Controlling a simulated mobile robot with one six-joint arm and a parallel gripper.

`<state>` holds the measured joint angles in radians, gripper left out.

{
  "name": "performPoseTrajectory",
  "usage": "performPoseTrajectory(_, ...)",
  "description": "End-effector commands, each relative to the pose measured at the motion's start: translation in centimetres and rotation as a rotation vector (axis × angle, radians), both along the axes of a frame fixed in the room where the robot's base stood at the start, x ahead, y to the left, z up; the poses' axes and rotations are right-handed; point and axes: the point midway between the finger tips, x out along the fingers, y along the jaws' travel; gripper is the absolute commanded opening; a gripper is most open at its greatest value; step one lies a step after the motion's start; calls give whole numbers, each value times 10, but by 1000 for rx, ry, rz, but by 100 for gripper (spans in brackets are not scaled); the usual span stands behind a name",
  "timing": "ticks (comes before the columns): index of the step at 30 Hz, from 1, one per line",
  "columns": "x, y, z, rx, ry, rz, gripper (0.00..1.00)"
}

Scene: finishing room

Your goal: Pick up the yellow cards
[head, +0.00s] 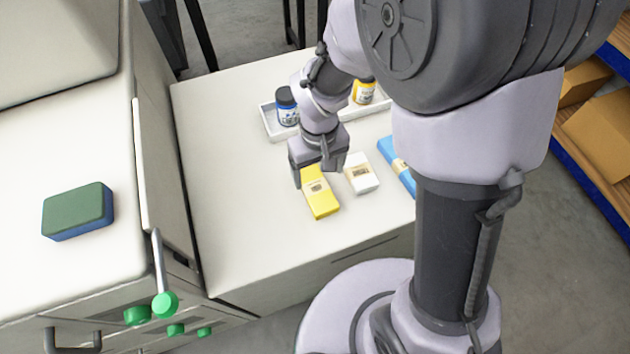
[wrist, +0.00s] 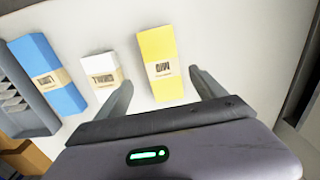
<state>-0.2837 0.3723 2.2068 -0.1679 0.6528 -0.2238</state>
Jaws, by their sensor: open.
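The yellow cards (head: 320,200) are a flat yellow pack with a paper label, lying on the white table. They also show in the wrist view (wrist: 159,50), near the middle. My gripper (head: 316,172) is at the far end of the yellow pack in the head view and hides part of that end. In the wrist view my gripper (wrist: 160,78) is open, and the near part of the pack appears between its two fingers. The fingers do not visibly touch the pack. I cannot tell how far above the table the fingertips are.
A white pack (head: 362,178) and a blue pack (head: 393,158) lie to the right. A green and blue sponge (head: 78,211) lies on the left cabinet. The table's left is clear.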

Motion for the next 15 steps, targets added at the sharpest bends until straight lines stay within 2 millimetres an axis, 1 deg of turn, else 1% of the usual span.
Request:
performPoseTrajectory(1, 0, 0, -6, 0, 1, 0, 80)
performPoseTrajectory(5, -1, 2, -19, 0, 1, 0, 80)
performPoseTrajectory(10, -3, 7, -54, -1, 2, -1, 80)
performPoseTrajectory(12, -3, 7, -60, 0, 1, -2, 80)
performPoseTrajectory(15, -3, 7, -57, 0, 0, -2, 80)
